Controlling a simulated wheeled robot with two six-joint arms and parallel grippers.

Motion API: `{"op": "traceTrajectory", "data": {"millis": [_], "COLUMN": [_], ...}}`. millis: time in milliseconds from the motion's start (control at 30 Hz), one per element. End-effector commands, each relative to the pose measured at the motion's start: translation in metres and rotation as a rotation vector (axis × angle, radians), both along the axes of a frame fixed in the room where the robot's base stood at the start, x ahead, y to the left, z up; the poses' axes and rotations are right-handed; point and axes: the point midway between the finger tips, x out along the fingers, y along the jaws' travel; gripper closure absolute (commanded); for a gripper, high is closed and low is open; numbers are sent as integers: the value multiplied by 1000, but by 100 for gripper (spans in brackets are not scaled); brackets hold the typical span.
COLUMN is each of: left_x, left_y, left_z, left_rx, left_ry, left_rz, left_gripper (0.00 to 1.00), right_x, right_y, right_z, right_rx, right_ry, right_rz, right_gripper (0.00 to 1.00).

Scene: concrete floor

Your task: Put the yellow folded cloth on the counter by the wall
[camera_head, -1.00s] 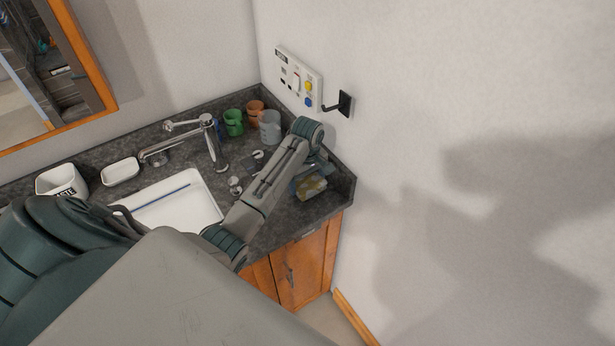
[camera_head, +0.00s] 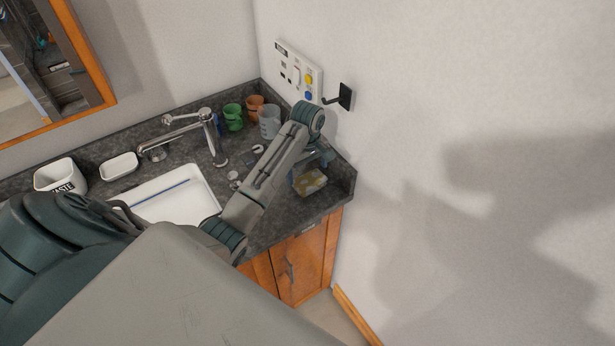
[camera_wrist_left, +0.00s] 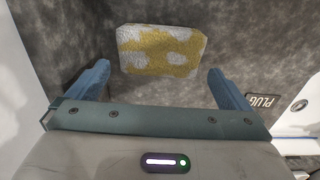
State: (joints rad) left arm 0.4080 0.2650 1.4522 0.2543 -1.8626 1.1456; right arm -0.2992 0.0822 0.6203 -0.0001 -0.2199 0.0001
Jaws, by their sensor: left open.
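The yellow folded cloth (camera_head: 310,182), patterned yellow and white, lies on the dark stone counter (camera_head: 285,206) near its right corner by the wall. In the left wrist view the cloth (camera_wrist_left: 160,50) lies flat on the counter (camera_wrist_left: 245,40), just beyond the fingertips. My left gripper (camera_wrist_left: 152,82) is open and empty, its two blue fingers apart on either side of the cloth's near edge and not touching it. In the head view the left gripper (camera_head: 312,165) is above and behind the cloth, partly hidden by my arm. My right gripper is not in view.
A white sink (camera_head: 175,205) with a chrome faucet (camera_head: 210,135) is left of my arm. Green (camera_head: 233,117), orange (camera_head: 254,107) and grey (camera_head: 270,122) cups stand at the back corner. A black hook (camera_head: 345,97) juts from the wall near my wrist.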

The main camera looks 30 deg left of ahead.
Motion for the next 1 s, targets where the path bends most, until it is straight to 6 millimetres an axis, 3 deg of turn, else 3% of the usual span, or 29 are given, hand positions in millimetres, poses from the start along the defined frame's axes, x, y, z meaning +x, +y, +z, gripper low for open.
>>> {"op": "traceTrajectory", "data": {"millis": [200, 333, 867, 1000], "left_x": [1, 0, 0, -10], "left_y": [0, 0, 0, -4], "left_z": [32, 41, 42, 33], "left_rx": [1, 1, 0, 6], "left_ry": [-4, -2, 1, -6], "left_rz": [0, 0, -1, -42], "left_gripper": [0, 0, 0, 0], "right_x": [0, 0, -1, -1], "right_y": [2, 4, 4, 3], "right_z": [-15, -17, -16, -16], "right_rx": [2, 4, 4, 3], "right_ry": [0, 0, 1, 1], "right_rz": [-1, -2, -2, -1], "right_gripper": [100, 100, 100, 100]}}
